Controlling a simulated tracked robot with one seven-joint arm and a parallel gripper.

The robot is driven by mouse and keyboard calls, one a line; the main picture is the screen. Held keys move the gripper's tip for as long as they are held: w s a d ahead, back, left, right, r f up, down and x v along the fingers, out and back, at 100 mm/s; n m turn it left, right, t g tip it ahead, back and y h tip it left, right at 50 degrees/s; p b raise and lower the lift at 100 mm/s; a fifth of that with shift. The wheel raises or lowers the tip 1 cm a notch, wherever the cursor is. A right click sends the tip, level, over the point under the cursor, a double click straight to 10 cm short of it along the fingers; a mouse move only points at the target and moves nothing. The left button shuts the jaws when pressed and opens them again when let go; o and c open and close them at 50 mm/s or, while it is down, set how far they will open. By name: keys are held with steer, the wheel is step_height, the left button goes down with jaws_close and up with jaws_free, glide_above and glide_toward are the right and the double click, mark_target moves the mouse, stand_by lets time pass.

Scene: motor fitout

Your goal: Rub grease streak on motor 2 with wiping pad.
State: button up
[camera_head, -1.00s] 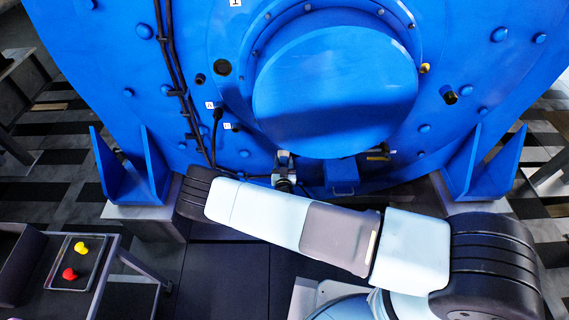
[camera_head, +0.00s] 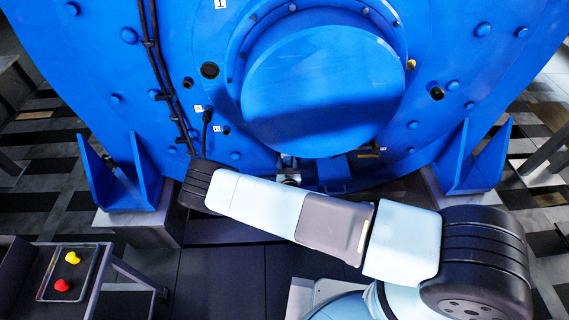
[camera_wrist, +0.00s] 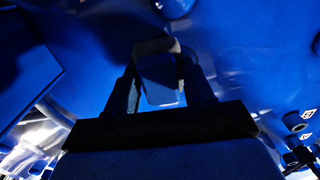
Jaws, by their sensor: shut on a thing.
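The large blue motor (camera_head: 323,90) fills the upper part of the head view, with a round blue cover at its middle. A blue motor surface also fills much of the wrist view (camera_wrist: 245,50). My gripper (camera_wrist: 163,85) shows in the wrist view, its two dark fingers shut on a greyish, block-like wiping pad (camera_wrist: 161,82). The pad stands out ahead of the fingers toward the blue surface. I cannot tell whether it touches that surface. In the head view my arm hides the gripper or makes it hard to pick out. I cannot make out a grease streak.
Dark cables (camera_head: 165,80) run down the motor's left side. Blue support brackets stand at left (camera_head: 140,185) and right (camera_head: 470,170). A side table at lower left bears a tray (camera_head: 83,289) with a yellow and a red knob-like piece. Pipes or fittings show at the wrist view's edges.

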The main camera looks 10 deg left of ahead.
steer(key=shift+w+d, duration=0.7)
steer(key=shift+d, duration=2.25)
steer(key=shift+s+a, duration=0.3)
steer(key=shift+a, duration=0.95)
steer(key=shift+s+a, duration=0.3)
steer(key=shift+a, duration=0.95)
steer(key=shift+s+a, duration=0.3)
steer(key=shift+a, duration=0.95)
steer(key=shift+s+a, duration=0.15)
steer(key=shift+a, duration=0.75)
steer(key=shift+s+a, duration=0.1)
steer(key=shift+a, duration=0.75)
steer(key=shift+w+d+r, duration=0.1)
steer(key=shift+d+r, duration=0.2)
steer(key=shift+d, duration=0.35)
steer(key=shift+w+d+r, duration=0.1)
steer(key=shift+d+r, duration=0.25)
steer(key=shift+d, duration=0.25)
steer(key=shift+d+r, duration=0.3)
steer(key=shift+d, duration=0.35)
